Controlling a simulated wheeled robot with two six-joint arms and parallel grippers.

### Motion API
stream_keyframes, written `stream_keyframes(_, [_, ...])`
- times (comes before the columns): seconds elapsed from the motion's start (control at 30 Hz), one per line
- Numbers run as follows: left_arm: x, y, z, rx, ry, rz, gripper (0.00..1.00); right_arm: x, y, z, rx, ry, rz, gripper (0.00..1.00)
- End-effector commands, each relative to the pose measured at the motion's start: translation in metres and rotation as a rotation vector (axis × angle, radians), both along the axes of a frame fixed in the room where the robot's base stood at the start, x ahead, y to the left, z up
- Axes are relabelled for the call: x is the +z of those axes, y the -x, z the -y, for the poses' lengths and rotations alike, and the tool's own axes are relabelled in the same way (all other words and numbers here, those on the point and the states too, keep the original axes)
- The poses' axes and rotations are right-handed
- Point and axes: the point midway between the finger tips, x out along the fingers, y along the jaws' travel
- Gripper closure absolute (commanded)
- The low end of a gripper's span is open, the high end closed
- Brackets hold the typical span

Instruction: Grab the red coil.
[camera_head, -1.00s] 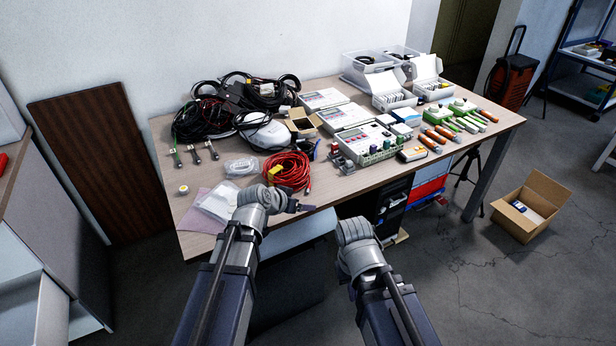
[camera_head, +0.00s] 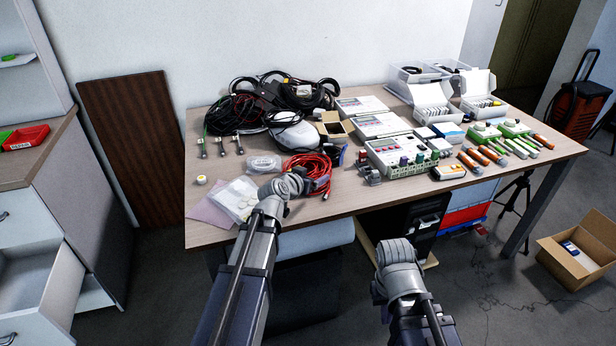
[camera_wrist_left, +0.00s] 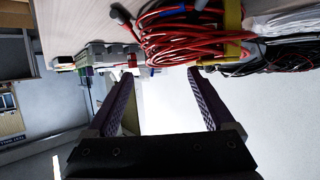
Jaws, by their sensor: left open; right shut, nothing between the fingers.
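The red coil (camera_head: 318,168), a bundle of red cable, lies near the front edge of the table (camera_head: 345,205). My left wrist covers its lower left part in the head view. In the left wrist view the coil (camera_wrist_left: 185,40) fills the top middle, with a yellow tie around it. My left gripper (camera_wrist_left: 161,76) is open and empty there. Its fingertips point at the coil's near side, with no clear contact. My right gripper (camera_head: 397,252) hangs in front of the table, right of the coil; its fingers are hidden behind my wrist.
Clear bagged cable (camera_head: 264,163) lies left of the coil and a flat plastic bag (camera_head: 238,197) at the front left. A white device (camera_head: 296,135) and an open small box (camera_head: 333,126) stand behind. A grey meter (camera_head: 395,155) stands to the right.

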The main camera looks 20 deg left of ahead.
Motion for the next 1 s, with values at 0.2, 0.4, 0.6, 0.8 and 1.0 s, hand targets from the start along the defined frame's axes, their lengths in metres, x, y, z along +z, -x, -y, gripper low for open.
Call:
stream_keyframes(0.2, [-0.003,-0.007,0.002,-0.001,-0.001,0.0,0.13,-0.003,0.0,0.0,0.0,0.0,0.0,1.0])
stream_keyframes(0.4, [-0.014,-0.029,0.006,-0.003,0.001,-0.001,0.13,-0.014,0.0,0.0,0.0,0.0,0.0,1.0])
stream_keyframes(0.6, [-0.023,-0.051,0.01,-0.002,0.001,-0.001,0.13,-0.023,0.0,0.0,0.0,0.0,0.0,1.0])
stream_keyframes(0.8, [-0.021,-0.05,0.011,-0.001,0.0,-0.001,0.13,-0.021,0.0,0.0,0.0,0.0,0.0,1.0])
stream_keyframes(1.0, [-0.022,-0.05,0.01,-0.001,0.0,-0.001,0.33,-0.021,0.0,0.0,0.0,0.0,0.0,1.0])
